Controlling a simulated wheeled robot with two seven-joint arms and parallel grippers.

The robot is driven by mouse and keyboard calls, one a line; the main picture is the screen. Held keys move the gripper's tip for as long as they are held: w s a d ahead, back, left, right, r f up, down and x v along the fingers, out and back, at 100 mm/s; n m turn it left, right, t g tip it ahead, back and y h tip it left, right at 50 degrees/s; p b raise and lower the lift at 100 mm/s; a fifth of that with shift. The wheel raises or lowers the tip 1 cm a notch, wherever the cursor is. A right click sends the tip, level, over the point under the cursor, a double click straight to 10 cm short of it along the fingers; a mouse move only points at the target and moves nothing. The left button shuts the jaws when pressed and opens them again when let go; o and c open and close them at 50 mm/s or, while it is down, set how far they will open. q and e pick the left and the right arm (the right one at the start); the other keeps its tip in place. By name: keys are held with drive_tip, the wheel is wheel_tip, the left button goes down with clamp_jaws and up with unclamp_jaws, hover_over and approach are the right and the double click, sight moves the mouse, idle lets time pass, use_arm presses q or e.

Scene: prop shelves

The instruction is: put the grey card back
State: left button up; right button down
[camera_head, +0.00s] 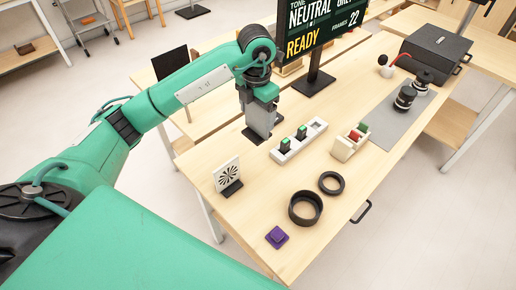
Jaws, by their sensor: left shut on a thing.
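My left gripper (261,104) points down over the left part of the wooden table and is shut on the grey card (262,124). The card hangs upright below the fingers, and the gripper partly covers it. A dark flat base (250,136) shows at the card's lower edge, at the table top. I cannot tell whether the card sits in the base or just above it. A white card with a black star pattern (227,172) stands in a black holder (232,188) nearer the front. My right gripper is not in view.
A white charger strip with green-topped items (299,143) lies just right of the gripper. A cream box (349,146), two black rings (305,208) and a purple block (277,237) lie nearer. A monitor (321,42) stands behind; a black case (435,52) is far right.

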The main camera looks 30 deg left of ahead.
sight(257, 132)
use_arm(q)
wheel_tip(257, 132, down, 10)
drive_tip(key=shift+r+p, duration=0.1)
drive_tip(key=shift+p, duration=0.85)
wheel_tip(257, 132, down, 4)
drive_tip(key=shift+f+p, duration=0.2)
drive_tip(key=shift+p, duration=0.25)
drive_tip(key=shift+f, duration=0.4)
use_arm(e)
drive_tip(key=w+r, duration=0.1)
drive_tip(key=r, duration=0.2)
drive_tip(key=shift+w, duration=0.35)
use_arm(q)
drive_tip(key=shift+f, duration=0.1)
drive_tip(key=shift+f, duration=0.15)
drive_tip(key=o, duration=1)
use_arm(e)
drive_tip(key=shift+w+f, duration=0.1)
